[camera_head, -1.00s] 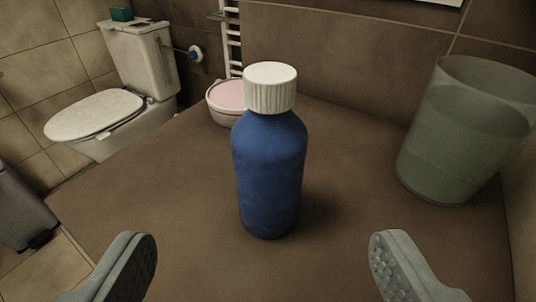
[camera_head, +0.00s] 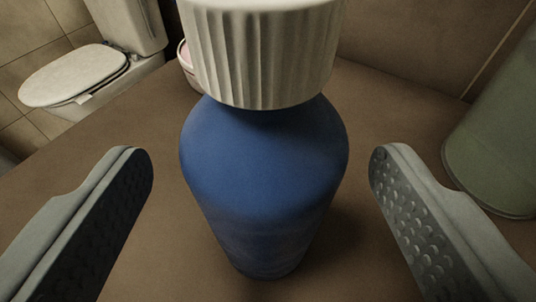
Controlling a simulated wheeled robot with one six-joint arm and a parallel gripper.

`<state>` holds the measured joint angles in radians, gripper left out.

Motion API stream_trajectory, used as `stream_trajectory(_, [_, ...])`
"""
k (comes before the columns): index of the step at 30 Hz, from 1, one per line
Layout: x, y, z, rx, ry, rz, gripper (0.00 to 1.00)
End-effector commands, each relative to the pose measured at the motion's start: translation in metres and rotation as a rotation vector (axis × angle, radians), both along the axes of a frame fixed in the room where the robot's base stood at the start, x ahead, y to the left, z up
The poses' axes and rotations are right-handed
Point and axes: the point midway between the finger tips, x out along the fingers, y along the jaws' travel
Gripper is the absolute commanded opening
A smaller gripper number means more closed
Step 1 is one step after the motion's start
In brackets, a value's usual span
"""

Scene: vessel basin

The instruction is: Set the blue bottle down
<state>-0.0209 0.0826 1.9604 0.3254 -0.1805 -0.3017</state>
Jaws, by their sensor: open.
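The blue bottle (camera_head: 264,185) with a ribbed white cap (camera_head: 262,55) stands upright on the brown counter (camera_head: 160,240). It fills the middle of the view, and the top of its cap is cut off by the frame edge. My gripper (camera_head: 262,165) is open, with one grey finger to the left of the bottle and one to the right. There is a visible gap between each finger and the bottle. Nothing is held.
A translucent green cup (camera_head: 500,150) stands on the counter at the right. A pinkish bowl (camera_head: 187,62) shows partly behind the bottle at the left. A white toilet (camera_head: 75,78) is beyond the counter at the far left. Bare counter surrounds the bottle's base.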

Motion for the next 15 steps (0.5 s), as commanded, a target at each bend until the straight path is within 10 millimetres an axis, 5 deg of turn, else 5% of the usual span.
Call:
stream_trajectory(6, [0.024, -0.002, -0.008, 0.000, 0.000, 0.000, 0.76])
stream_trajectory(14, [0.027, -0.002, -0.009, -0.001, -0.001, 0.000, 0.76])
stream_trajectory(15, [0.027, -0.002, -0.009, -0.001, -0.001, 0.000, 0.70])
